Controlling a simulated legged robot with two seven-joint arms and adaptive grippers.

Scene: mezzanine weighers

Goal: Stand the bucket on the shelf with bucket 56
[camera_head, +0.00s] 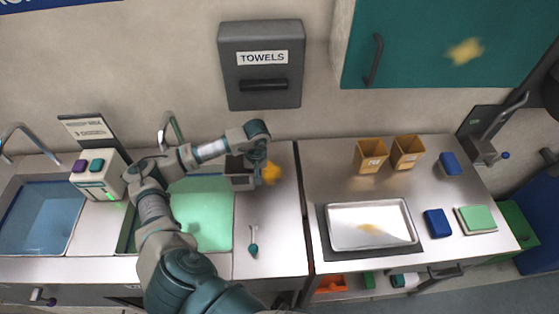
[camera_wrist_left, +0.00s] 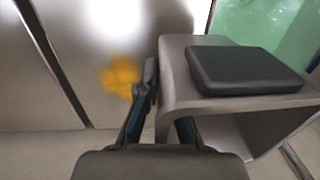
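Two tan buckets stand side by side at the back of the right counter: a left one (camera_head: 370,157) and a right one (camera_head: 408,153). Each has a pale label that I cannot read. My left gripper (camera_head: 246,172) is over the counter right of the green sink, at a small grey box-like piece (camera_head: 238,181). In the left wrist view, my left gripper's fingers (camera_wrist_left: 168,105) are apart, with the grey piece's near wall (camera_wrist_left: 178,75) between or right beside them. Whether they press on it is unclear. A dark flat pad (camera_wrist_left: 245,70) lies on the grey piece. My right gripper is out of view.
A metal tray (camera_head: 340,240) on a dark mat, blue blocks (camera_head: 437,222) and a green-topped pad (camera_head: 476,219) occupy the right counter. A lower shelf holds an orange item (camera_head: 331,284). A teal spoon (camera_head: 253,246) lies near the green sink (camera_head: 203,220). A teal cabinet hangs above.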

